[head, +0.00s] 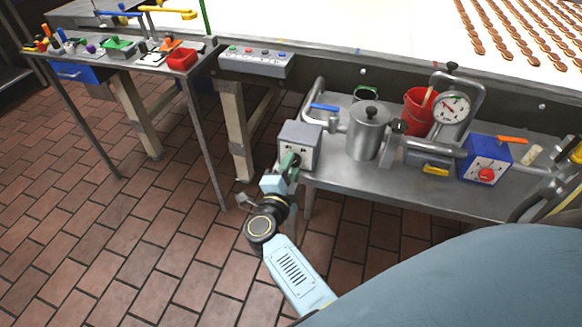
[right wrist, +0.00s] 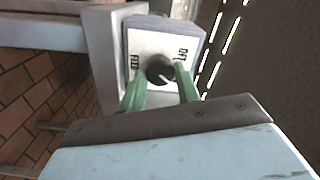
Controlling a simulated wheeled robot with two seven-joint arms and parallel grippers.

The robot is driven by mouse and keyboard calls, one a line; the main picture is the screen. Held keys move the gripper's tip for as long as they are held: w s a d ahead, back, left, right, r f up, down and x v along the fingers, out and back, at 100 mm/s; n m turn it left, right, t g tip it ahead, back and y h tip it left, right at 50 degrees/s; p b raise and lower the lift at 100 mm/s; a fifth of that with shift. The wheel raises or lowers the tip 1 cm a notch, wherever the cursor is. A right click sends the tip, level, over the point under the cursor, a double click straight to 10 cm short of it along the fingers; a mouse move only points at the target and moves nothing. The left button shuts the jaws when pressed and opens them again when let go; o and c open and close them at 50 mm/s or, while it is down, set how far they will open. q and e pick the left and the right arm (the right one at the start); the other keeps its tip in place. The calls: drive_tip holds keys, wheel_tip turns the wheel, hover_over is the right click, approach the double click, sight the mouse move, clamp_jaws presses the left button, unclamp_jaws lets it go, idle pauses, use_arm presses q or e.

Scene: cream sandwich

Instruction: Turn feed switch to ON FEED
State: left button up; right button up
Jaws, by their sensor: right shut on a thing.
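The feed switch is a grey box (head: 303,138) at the left front of the steel shelf. In the right wrist view its pale front plate (right wrist: 143,42) has a dark round knob (right wrist: 159,68) with a small pale mark. "FEED" reads on the plate's left and "OFF" on its right. The exact pointer direction is hard to tell. My right gripper (head: 290,163) is at the front of the box. In the right wrist view its green fingers (right wrist: 161,80) are shut on the knob, one on each side. My left gripper is not in view.
A steel pot (head: 368,130), red bucket (head: 418,112), dial gauge (head: 452,107) and blue box with a red knob (head: 487,158) stand to the right. A grey button panel (head: 256,62) is above left. Tiled floor (head: 110,225) is clear at left.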

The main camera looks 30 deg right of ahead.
drive_tip(key=o, duration=1)
drive_tip(key=shift+a, duration=0.1)
drive_tip(key=v, duration=0.7)
drive_tip(key=shift+s+a, duration=0.1)
drive_tip(key=shift+s, duration=0.1)
